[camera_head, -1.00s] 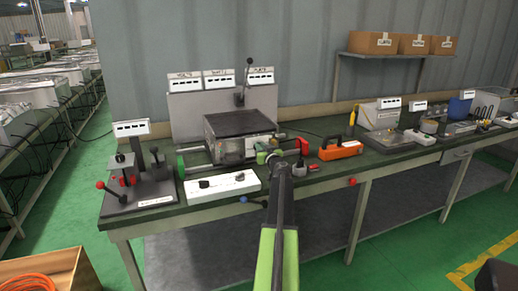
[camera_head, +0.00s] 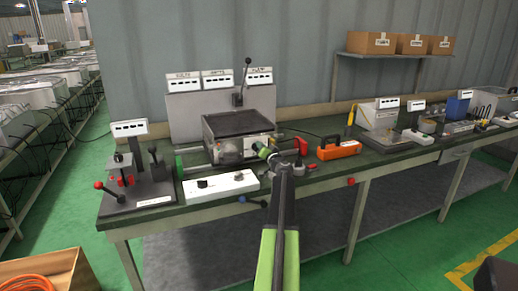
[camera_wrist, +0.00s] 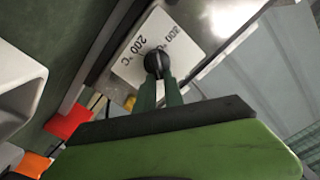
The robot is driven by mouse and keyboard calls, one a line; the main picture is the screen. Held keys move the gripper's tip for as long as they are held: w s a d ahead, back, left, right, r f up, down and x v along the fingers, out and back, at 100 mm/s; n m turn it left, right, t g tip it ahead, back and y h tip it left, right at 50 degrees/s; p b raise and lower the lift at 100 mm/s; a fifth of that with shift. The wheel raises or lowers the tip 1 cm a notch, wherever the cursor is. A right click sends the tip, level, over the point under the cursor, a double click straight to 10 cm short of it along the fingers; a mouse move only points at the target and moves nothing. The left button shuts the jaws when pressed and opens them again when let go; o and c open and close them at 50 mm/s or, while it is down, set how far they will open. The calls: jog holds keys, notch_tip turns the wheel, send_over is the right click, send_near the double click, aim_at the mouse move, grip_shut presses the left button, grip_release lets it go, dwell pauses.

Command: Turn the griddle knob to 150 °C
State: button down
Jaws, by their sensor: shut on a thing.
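The griddle (camera_head: 238,124) is a dark flat plate on a metallic body at the back of the bench in the head view. Its knob (camera_wrist: 154,60) is black and round in the wrist view, set on a white dial label (camera_wrist: 132,68). The label shows "200 °C" and "300 °C" beside the knob; a 150 mark is not readable. My gripper (camera_wrist: 160,88) has its two dark green fingers shut on the knob. In the head view my gripper (camera_head: 262,150) is at the griddle's front right, and the knob is hidden there.
A white power strip (camera_head: 222,186) lies in front of the griddle. A red part (camera_head: 301,145) and an orange box (camera_head: 339,150) stand to the right. A lever fixture (camera_head: 134,181) stands at the left.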

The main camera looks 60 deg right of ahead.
jog(key=shift+d+f+m+b, duration=0.1)
jog(key=shift+f+m+b, duration=0.15)
jog(key=shift+m, duration=1.45)
jog(key=shift+d+f+m+b, duration=0.1)
jog(key=shift+f+m+b, duration=0.15)
jog(key=shift+m, duration=1.45)
jog(key=shift+d+f+m+b, duration=0.1)
jog(key=shift+f+m+b, duration=0.15)
jog(key=shift+m, duration=1.45)
jog(key=c, duration=1.5)
grip_release()
jog(key=shift+o, duration=0.3)
jog(key=shift+s, duration=0.1)
jog(key=v, duration=1.7)
jog(key=shift+a, duration=0.15)
